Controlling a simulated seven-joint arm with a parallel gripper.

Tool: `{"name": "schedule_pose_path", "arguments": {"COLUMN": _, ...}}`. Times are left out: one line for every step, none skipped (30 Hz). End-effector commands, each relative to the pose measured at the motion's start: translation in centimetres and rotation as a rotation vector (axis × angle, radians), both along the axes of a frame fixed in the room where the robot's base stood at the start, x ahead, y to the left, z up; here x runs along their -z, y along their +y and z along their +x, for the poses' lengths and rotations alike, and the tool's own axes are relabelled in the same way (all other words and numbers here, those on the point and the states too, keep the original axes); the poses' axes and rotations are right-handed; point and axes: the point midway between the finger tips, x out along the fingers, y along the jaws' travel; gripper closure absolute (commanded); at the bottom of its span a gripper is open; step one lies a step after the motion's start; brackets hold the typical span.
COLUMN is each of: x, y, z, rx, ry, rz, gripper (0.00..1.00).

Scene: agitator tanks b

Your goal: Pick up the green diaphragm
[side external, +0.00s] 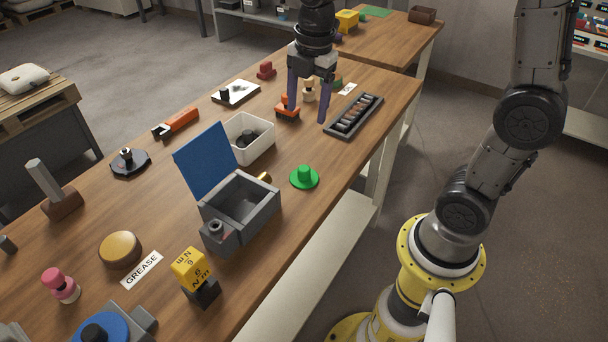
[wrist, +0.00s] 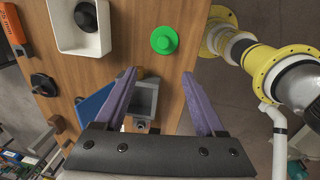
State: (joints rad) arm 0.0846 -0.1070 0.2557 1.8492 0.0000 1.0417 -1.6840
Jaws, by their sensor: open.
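The green diaphragm (side external: 304,178) is a flat round disc with a raised knob in its middle. It lies on the wooden table near the edge on my base's side, right of the grey box, with clear wood around it. It also shows in the wrist view (wrist: 164,40), at the top centre, beyond the fingertips. My gripper (side external: 308,112) points down with its purple fingers spread, farther along the table than the diaphragm. In the wrist view my gripper (wrist: 158,75) is open with nothing held between its fingers.
A grey box (side external: 258,212) with a raised blue lid (side external: 204,160) stands left of the diaphragm. A white bin (side external: 262,149) with dark parts is behind it. An orange part (side external: 288,113) and a dark slotted tray (side external: 354,116) are near my gripper in the picture.

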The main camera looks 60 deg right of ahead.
Motion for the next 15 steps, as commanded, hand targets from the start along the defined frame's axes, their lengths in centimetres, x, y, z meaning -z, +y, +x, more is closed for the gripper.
{"name": "schedule_pose_path", "arguments": {"x": 1.2, "y": -0.3, "z": 0.7, "rx": 0.009, "ry": 0.033, "rz": 0.003, "gripper": 0.28}}
{"name": "schedule_pose_path", "arguments": {"x": 1.8, "y": -0.5, "z": 0.9, "rx": 0.012, "ry": 0.048, "rz": 0.005, "gripper": 0.28}}
{"name": "schedule_pose_path", "arguments": {"x": 2.4, "y": -0.6, "z": 1.1, "rx": 0.017, "ry": 0.066, "rz": 0.006, "gripper": 0.28}}
{"name": "schedule_pose_path", "arguments": {"x": 2.9, "y": -0.7, "z": 1.2, "rx": 0.019, "ry": 0.078, "rz": 0.008, "gripper": 0.28}}
{"name": "schedule_pose_path", "arguments": {"x": 3.2, "y": -0.7, "z": 1.1, "rx": 0.021, "ry": 0.088, "rz": 0.009, "gripper": 0.28}}
{"name": "schedule_pose_path", "arguments": {"x": 3.7, "y": -0.8, "z": 1.1, "rx": 0.023, "ry": 0.098, "rz": 0.01, "gripper": 0.28}}
{"name": "schedule_pose_path", "arguments": {"x": 4.0, "y": -0.8, "z": 1.1, "rx": 0.025, "ry": 0.102, "rz": 0.01, "gripper": 0.28}}
{"name": "schedule_pose_path", "arguments": {"x": 4.3, "y": -0.8, "z": 1.1, "rx": 0.026, "ry": 0.105, "rz": 0.011, "gripper": 0.28}}
{"name": "schedule_pose_path", "arguments": {"x": 4.7, "y": -0.9, "z": 1.1, "rx": 0.027, "ry": 0.107, "rz": 0.011, "gripper": 0.28}}
{"name": "schedule_pose_path", "arguments": {"x": 5.1, "y": -0.9, "z": 1.0, "rx": 0.028, "ry": 0.107, "rz": 0.011, "gripper": 0.28}}
{"name": "schedule_pose_path", "arguments": {"x": 5.6, "y": -0.9, "z": 1.0, "rx": 0.028, "ry": 0.107, "rz": 0.011, "gripper": 0.28}}
{"name": "schedule_pose_path", "arguments": {"x": 6.3, "y": -0.9, "z": 1.0, "rx": 0.028, "ry": 0.109, "rz": 0.011, "gripper": 0.28}}
{"name": "schedule_pose_path", "arguments": {"x": 6.9, "y": -0.9, "z": 0.9, "rx": 0.028, "ry": 0.109, "rz": 0.011, "gripper": 0.28}}
{"name": "schedule_pose_path", "arguments": {"x": 7.5, "y": -0.9, "z": 1.0, "rx": 0.028, "ry": 0.108, "rz": 0.011, "gripper": 0.28}}
{"name": "schedule_pose_path", "arguments": {"x": 8.3, "y": -0.9, "z": 1.0, "rx": 0.028, "ry": 0.109, "rz": 0.011, "gripper": 0.28}}
